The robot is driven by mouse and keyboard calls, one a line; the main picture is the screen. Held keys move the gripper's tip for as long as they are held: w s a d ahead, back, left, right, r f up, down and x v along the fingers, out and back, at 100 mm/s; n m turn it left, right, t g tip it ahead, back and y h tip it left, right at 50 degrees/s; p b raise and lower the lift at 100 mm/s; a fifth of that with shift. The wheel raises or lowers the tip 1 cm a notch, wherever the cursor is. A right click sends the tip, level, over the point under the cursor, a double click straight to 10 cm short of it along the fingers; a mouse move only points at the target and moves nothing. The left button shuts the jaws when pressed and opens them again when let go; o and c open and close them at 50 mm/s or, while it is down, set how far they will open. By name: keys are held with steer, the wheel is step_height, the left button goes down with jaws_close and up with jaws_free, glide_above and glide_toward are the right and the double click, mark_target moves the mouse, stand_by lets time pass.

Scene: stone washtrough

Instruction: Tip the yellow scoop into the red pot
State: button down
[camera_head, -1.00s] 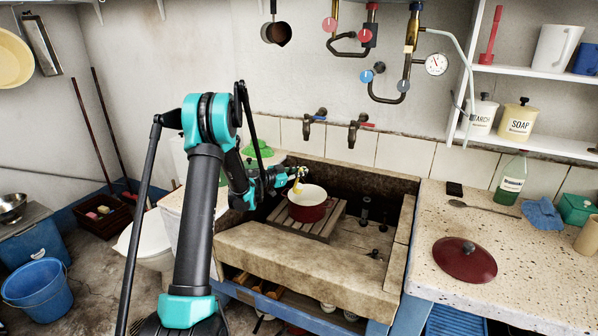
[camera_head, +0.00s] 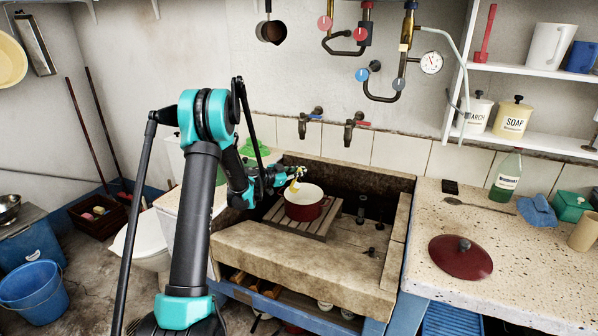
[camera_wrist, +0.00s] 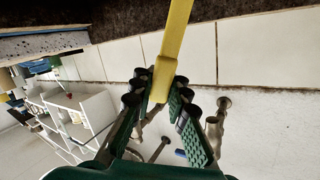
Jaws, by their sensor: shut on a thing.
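My gripper (camera_head: 301,172) is shut on the yellow scoop (camera_head: 296,186), just above the left back rim of the red pot (camera_head: 305,209). In the wrist view, my gripper's fingers (camera_wrist: 158,92) clasp the lower end of the scoop's yellow handle (camera_wrist: 175,35), which runs up out of the frame. The scoop's bowl is out of the wrist view, and its contents are too small to tell in the head view. The red pot has a pale inside and stands upright and uncovered on a slatted wooden rack in the trough.
The slatted rack (camera_head: 283,220) lies in the stone trough (camera_head: 300,258). Two taps (camera_head: 351,132) project from the wall behind. Dark upright fittings (camera_head: 361,206) stand right of the pot. A dark red lid (camera_head: 460,258) lies on the speckled counter (camera_head: 520,250).

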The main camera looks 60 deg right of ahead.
steer(key=shift+s+f+m, duration=0.15)
steer(key=shift+s+m, duration=0.35)
steer(key=shift+s, duration=0.25)
steer(key=shift+t+y, duration=0.3)
steer(key=shift+s+f+m+t, duration=0.25)
steer(key=shift+s+m, duration=0.1)
steer(key=shift+s, duration=0.2)
steer(key=shift+s+f+m+t, duration=0.2)
steer(key=shift+s+m, duration=0.15)
steer(key=shift+s, duration=0.15)
steer(key=shift+s, duration=0.1)
steer(key=shift+s+f+m+t+y, duration=0.45)
steer(key=shift+s+f+m, duration=0.15)
steer(key=shift+s+m, duration=0.3)
stand_by(0.3)
steer(key=shift+s+f+m+t, duration=0.5)
steer(key=shift+s+f, duration=0.3)
steer(key=shift+s, duration=0.05)
